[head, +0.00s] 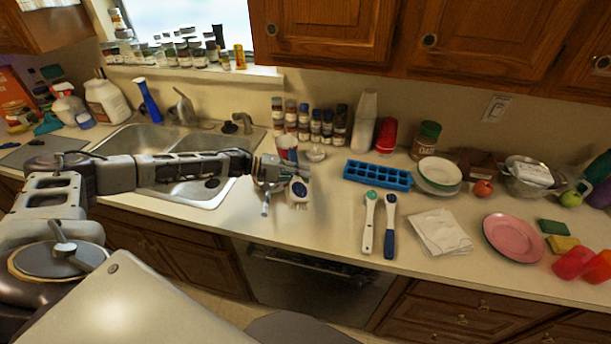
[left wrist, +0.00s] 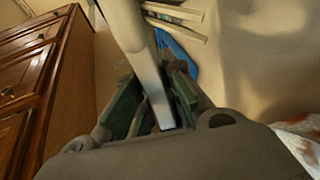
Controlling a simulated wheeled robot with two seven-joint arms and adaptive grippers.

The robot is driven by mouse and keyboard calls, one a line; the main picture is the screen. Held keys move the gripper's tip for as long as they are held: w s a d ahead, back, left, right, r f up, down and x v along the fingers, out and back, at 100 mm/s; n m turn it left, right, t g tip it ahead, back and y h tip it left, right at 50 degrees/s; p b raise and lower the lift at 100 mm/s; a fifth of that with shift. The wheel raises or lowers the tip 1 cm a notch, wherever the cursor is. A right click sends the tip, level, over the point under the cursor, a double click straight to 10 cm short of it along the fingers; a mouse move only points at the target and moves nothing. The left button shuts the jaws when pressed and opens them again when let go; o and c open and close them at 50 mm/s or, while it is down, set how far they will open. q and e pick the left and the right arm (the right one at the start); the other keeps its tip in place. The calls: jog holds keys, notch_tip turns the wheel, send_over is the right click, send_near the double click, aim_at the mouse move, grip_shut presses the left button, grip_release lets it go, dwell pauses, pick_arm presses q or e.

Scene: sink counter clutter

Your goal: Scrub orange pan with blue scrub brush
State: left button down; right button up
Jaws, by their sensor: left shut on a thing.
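My left gripper (head: 268,180) is above the counter just right of the sink, shut on a scrub brush (head: 299,192) with a white and dark blue head. In the left wrist view a pale handle (left wrist: 143,45) runs between the green-padded fingers (left wrist: 155,108), with a light blue end low between them. The brush's head hangs close over the counter; I cannot tell whether it touches. A blue-handled brush (head: 389,228) and a white-handled one (head: 367,225) lie side by side to the right. I cannot make out an orange pan. My right gripper is not in view.
The double sink (head: 160,138) lies left, under my left arm. Spice jars (head: 303,122) line the wall.

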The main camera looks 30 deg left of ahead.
pick_arm(q)
jog(key=shift+w+a+f+n+t+y, duration=0.1)
jog(key=shift+a+f+n+t+y, duration=0.15)
jog(key=shift+a+n+t, duration=0.3)
jog(key=shift+w+a+f+n+t+y, duration=0.1)
jog(key=shift+a+n+t+y, duration=0.3)
jog(key=shift+a, duration=0.4)
jog(key=shift+w+a+f+n+t+y, duration=0.1)
jog(key=shift+a+f+n+t+y, duration=0.1)
jog(key=shift+a+n+t, duration=0.35)
jog(key=shift+w+a+f+n+t+y+p, duration=0.1)
jog(key=shift+a+f+n+t+y, duration=0.25)
jog(key=shift+a, duration=0.3)
jog(key=shift+s+a+n+t+y+p, duration=0.1)
jog(key=shift+a+n+t+y, duration=0.1)
jog(key=shift+a+t, duration=0.35)
jog(key=shift+w+a+f+n+t+y+p, duration=0.1)
jog(key=shift+a+f+n+t+y, duration=0.15)
jog(key=shift+a, duration=0.45)
jog(key=shift+a+f+t, duration=0.1)
jog(key=shift+a+t, duration=0.15)
jog(key=shift+a, duration=0.05)
